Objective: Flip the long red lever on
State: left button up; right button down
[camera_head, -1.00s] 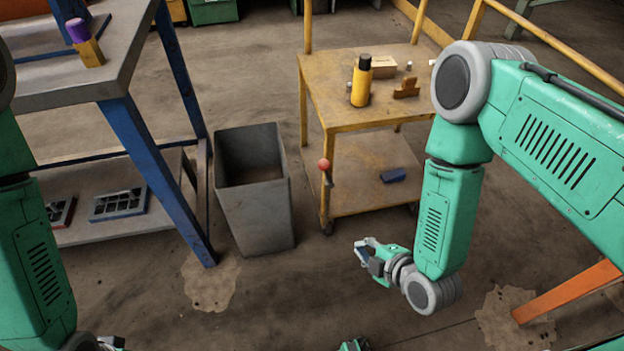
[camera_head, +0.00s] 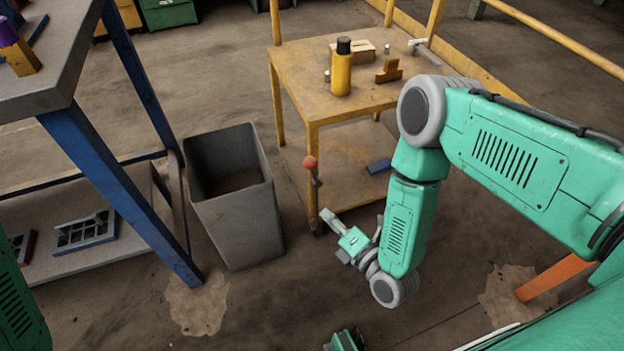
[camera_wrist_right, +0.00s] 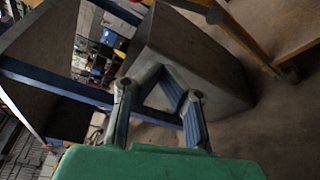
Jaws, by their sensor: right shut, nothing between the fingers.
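The lever (camera_head: 310,163) shows as a red ball knob on a short dark stem at the front leg of the yellow cart in the head view. The stem stands roughly upright. My right gripper (camera_head: 327,216) is just below the lever in the picture, with a visible gap to the knob. Its fingers are shut and empty. In the right wrist view the fingers (camera_wrist_right: 160,73) meet in front of the grey bin, and I cannot make out the lever there. My left gripper is out of view; only part of my left arm shows at the left edge.
The grey bin (camera_head: 232,205) stands left of the lever. The yellow cart (camera_head: 305,97) carries a yellow bottle (camera_head: 341,70) and small items. A blue block (camera_head: 379,166) lies on its lower shelf. A workbench with blue legs (camera_head: 120,185) is at left.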

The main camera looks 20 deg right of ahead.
aim_at(313, 174)
jog(key=w+b, duration=0.5)
jog(key=w, duration=0.6)
jog(key=shift+w+a+r, duration=0.15)
jog(key=shift+w, duration=0.1)
